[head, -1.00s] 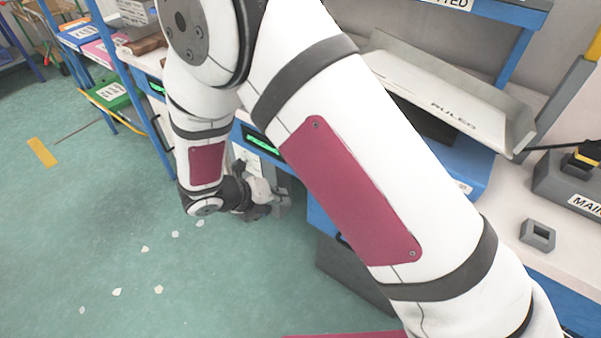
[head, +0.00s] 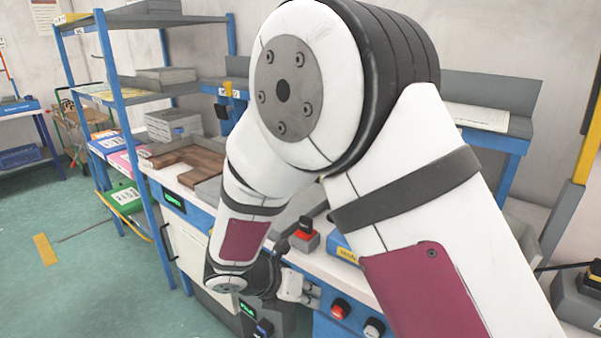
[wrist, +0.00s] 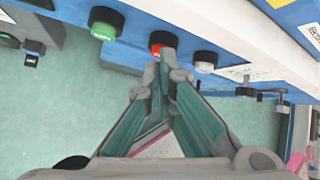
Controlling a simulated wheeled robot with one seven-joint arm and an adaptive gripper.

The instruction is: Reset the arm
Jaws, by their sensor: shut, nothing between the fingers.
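My gripper (head: 312,293) is shut and empty, low at the front of the blue workbench (head: 335,330) in the head view. My white arm with dark red panels fills much of that view. In the wrist view the fingertips (wrist: 166,66) meet just in front of a red button (wrist: 157,41). I cannot tell whether they touch it. A green button (wrist: 104,25) is to the left and a white button (wrist: 205,61) to the right.
Wooden pieces (head: 190,160) lie on the bench behind my arm. A blue-framed shelf (head: 115,110) stands at the left. A red button on a grey box (head: 306,233) stands on the bench top. Green floor (head: 90,280) is open at the left.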

